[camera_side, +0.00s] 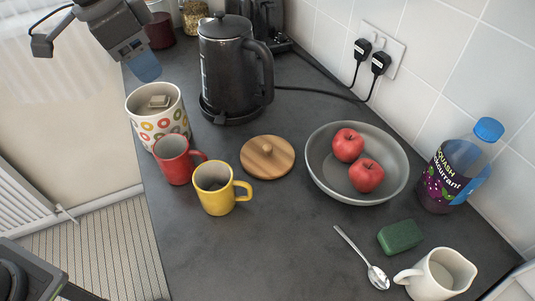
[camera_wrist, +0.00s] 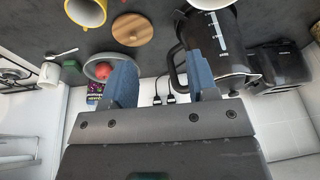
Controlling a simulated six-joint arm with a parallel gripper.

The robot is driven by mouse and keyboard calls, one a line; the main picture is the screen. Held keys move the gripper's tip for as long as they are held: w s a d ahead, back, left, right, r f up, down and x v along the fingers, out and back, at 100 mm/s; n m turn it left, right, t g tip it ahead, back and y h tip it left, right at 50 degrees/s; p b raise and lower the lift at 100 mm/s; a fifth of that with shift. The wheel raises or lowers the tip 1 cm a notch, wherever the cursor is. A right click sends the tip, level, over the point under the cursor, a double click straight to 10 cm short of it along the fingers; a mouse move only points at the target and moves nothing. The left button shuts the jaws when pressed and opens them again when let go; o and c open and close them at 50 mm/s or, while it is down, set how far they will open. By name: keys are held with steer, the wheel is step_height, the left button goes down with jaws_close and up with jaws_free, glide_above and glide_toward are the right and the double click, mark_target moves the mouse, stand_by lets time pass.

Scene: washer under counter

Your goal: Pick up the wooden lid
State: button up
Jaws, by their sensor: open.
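The round wooden lid (camera_side: 267,157) with a small knob on top lies on the dark counter, between the yellow mug and the grey bowl. It also shows in the wrist view (camera_wrist: 132,30), near the top. My gripper (camera_side: 147,66) is at the upper left of the side view, high above the polka-patterned canister and well apart from the lid. In the wrist view its two blue fingers (camera_wrist: 162,85) are spread apart with nothing between them that they hold.
A kettle (camera_side: 228,70) stands behind the lid. The canister (camera_side: 158,117), red mug (camera_side: 174,160) and yellow mug (camera_side: 220,188) stand left of it; the bowl (camera_side: 390,188) with two apples is right. A spoon, green sponge (camera_side: 401,237), white jug (camera_side: 437,275) and squash bottle (camera_side: 456,175) lie further right.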

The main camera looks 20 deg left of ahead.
steer(key=w+d+f+m+g, duration=0.1)
steer(key=w+d+f+m, duration=0.2)
steer(key=w+d, duration=0.3)
steer(key=m+g, duration=0.1)
steer(key=m, duration=0.2)
glide_toward(267, 147)
steer(key=f, duration=0.6)
steer(key=d+f, duration=0.1)
steer(key=f, duration=0.2)
steer(key=shift+w+d+f, duration=0.1)
steer(key=shift+w, duration=0.3)
steer(key=shift+c, duration=0.2)
jaws_close()
